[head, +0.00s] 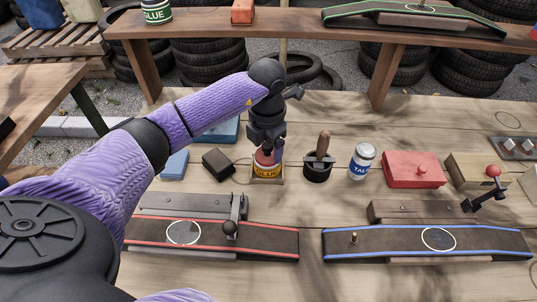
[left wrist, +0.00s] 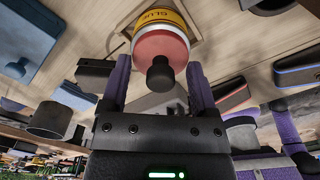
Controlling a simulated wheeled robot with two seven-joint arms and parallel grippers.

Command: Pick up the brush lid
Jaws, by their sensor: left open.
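The glue can (head: 267,171) with its yellow label stands on a small wooden base on the bench; it also shows in the left wrist view (left wrist: 163,15). On top of it sits a pinkish-red lid (left wrist: 161,45) with a black knob (left wrist: 160,75), which I take for the brush lid. My left gripper (head: 268,148) points down right over the can and hides part of the lid in the head view. In the left wrist view its two purple fingers (left wrist: 158,82) are apart, one on each side of the knob, with visible gaps. My right gripper does not show.
A black pot (head: 317,172) with a wooden-handled tool stands close right of the can, then a white-and-blue can (head: 362,162) and a red box (head: 413,169). A dark block (head: 218,164) lies to the left. Red-edged (head: 270,243) and blue-edged (head: 480,243) strips lie in front.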

